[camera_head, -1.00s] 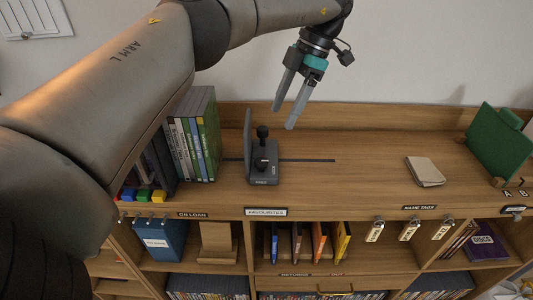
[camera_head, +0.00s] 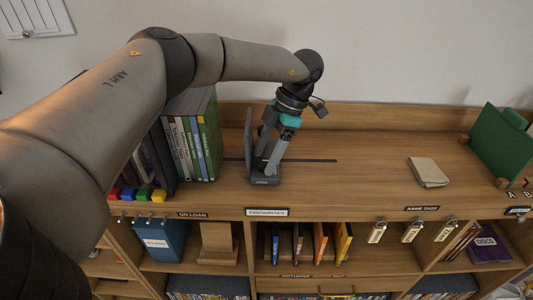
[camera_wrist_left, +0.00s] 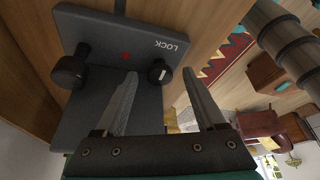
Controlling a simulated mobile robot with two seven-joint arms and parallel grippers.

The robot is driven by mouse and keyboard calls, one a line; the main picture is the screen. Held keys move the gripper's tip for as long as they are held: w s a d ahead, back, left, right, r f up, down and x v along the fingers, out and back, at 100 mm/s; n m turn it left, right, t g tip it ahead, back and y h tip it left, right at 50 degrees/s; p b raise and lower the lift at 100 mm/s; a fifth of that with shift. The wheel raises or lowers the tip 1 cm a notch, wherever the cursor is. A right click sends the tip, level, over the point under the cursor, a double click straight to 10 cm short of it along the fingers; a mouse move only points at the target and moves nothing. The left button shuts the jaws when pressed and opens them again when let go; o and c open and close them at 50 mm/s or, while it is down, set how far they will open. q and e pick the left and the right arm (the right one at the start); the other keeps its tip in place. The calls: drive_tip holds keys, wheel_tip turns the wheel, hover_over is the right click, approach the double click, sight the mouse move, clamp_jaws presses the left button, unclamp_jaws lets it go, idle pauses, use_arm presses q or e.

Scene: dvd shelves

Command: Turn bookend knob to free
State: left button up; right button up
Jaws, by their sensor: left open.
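The grey bookend (camera_head: 248,135) stands on the shelf top, right of the row of DVD cases. Its base (camera_wrist_left: 110,30) fills the upper left of the left wrist view, with the word LOCK and a red dot on it. A small black knob (camera_wrist_left: 160,72) with a white mark shows there, and a larger black knob (camera_wrist_left: 70,70) is to its left. My left gripper (camera_head: 267,168) is open over the bookend base. In the wrist view its fingertips (camera_wrist_left: 161,73) are on either side of the small marked knob; contact is unclear. My right gripper is out of view.
DVD cases (camera_head: 200,140) stand left of the bookend, with coloured blocks (camera_head: 142,195) in front of them. A dark slot (camera_head: 310,160) runs right from the bookend. A beige booklet (camera_head: 428,171) and green stand (camera_head: 500,145) are further right. The shelf between is clear.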

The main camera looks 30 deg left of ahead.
use_arm(q)
drive_tip(key=shift+c, duration=0.4)
clamp_jaws()
drive_tip(key=shift+r, duration=0.1)
drive_tip(key=shift+d+r+m+t+y+p, duration=0.1)
drive_tip(key=shift+m+t+y+p, duration=0.3)
drive_tip(key=shift+m+p, duration=0.85)
drive_tip(key=m+p, duration=0.1)
drive_tip(key=m, duration=0.1)
drive_tip(key=m+t+p, duration=0.1)
drive_tip(key=shift+s+m, duration=0.2)
drive_tip(key=shift+m, duration=0.15)
drive_tip(key=m, duration=0.1)
drive_tip(key=m+t+p, duration=0.1)
drive_tip(key=m, duration=0.1)
drive_tip(key=shift+s+d+m+t+y, duration=0.1)
drive_tip(key=shift+s+m+t+y, duration=0.05)
drive_tip(key=shift+m+t+y, duration=0.2)
drive_tip(key=shift+s+m+t+p, duration=0.1)
drive_tip(key=shift+m+t+p, duration=0.4)
drive_tip(key=shift+m, duration=1.25)
